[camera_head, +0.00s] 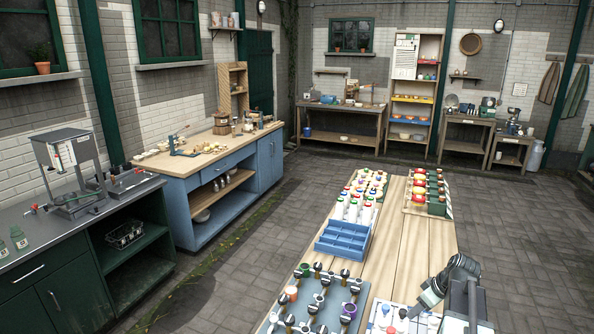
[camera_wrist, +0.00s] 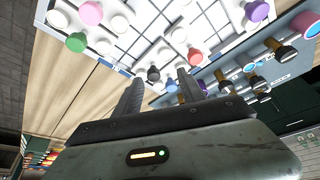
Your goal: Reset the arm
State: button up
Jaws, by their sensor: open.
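My gripper (camera_wrist: 158,88) is open in the wrist view, its two dark fingers apart with nothing held between them. Past the fingertips is a white gridded board (camera_wrist: 133,38) with coloured round-topped pieces. My arm (camera_head: 452,278) is bent at the lower right of the head view, over the near right end of the wooden table (camera_head: 432,242). The fingertips are not clear in the head view. Whether they touch the board or its pieces cannot be told.
A grey-blue board (camera_head: 275,322) with dark-handled pieces stands beside the white board. Behind are a blue divided tray (camera_head: 340,240) and racks of coloured items. A blue cabinet (camera_head: 215,205) and dark green counter line the left wall. The paved floor (camera_head: 240,250) between is clear.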

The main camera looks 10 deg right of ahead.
jog(key=a+n, duration=0.1)
jog(key=a, duration=0.8)
jog(key=w+a+f+n+g, duration=0.1)
jog(key=a, duration=0.7)
jog(key=w+a+f+g, duration=0.1)
jog(key=a, duration=0.8)
jog(key=shift+a+n+b, duration=0.3)
jog(key=shift+n+b, duration=0.05)
jog(key=shift+n, duration=0.05)
jog(key=s+a+m+g+h, duration=0.1)
jog(key=s+a+m+g, duration=0.1)
jog(key=s+a+m, duration=0.3)
jog(key=s+m, duration=0.2)
jog(key=m, duration=0.1)
jog(key=shift+a+f+h, duration=0.35)
jog(key=shift+f+h, duration=0.05)
